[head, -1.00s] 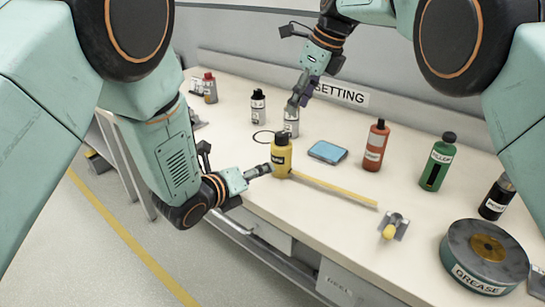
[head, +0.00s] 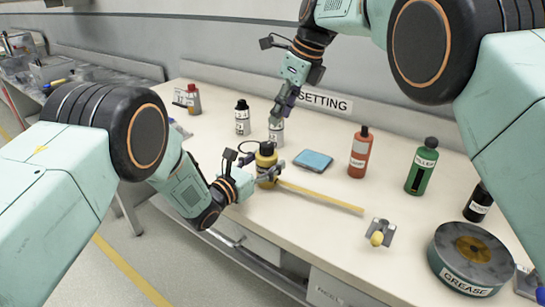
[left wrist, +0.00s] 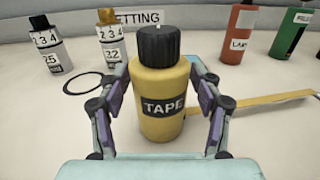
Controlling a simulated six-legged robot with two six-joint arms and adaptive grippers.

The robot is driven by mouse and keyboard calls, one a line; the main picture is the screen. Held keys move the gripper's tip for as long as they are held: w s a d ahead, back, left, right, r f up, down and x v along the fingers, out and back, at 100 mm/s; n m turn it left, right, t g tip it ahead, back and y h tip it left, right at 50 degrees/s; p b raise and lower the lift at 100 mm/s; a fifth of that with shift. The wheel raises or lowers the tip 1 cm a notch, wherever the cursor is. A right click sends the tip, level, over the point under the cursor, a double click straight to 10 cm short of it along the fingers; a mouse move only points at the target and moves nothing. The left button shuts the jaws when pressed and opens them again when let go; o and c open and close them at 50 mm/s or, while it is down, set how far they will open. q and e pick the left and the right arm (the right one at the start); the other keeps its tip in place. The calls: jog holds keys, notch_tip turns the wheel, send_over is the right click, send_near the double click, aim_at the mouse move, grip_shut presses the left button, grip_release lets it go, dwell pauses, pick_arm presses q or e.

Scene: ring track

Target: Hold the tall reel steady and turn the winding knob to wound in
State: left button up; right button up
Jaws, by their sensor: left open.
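The tall reel is a yellow cylinder labelled TAPE (left wrist: 160,118), upright on the bench; it also shows in the head view (head: 266,163). Its ribbed black knob (left wrist: 158,44) on top carries a small pale mark. My left gripper (left wrist: 160,88) is open, with a finger on each side of the reel and gaps visible between fingers and reel. A yellow tape strip (head: 320,196) runs from the reel to the right along the bench. My right gripper (head: 283,105) hangs above and behind the reel, just over a silver numbered bottle (head: 276,132); its finger opening is unclear.
A small bracket with a yellow ball (head: 380,232) and a round GREASE tin (head: 470,255) are near the front edge. A black ring (left wrist: 90,83) lies behind left.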

aim_at(276, 154)
pick_arm(q)
jog(key=shift+x, duration=2.25)
jog(key=shift+c, duration=0.3)
jog(key=c, duration=1.3)
grip_shut()
pick_arm(e)
jog(key=shift+o, duration=0.3)
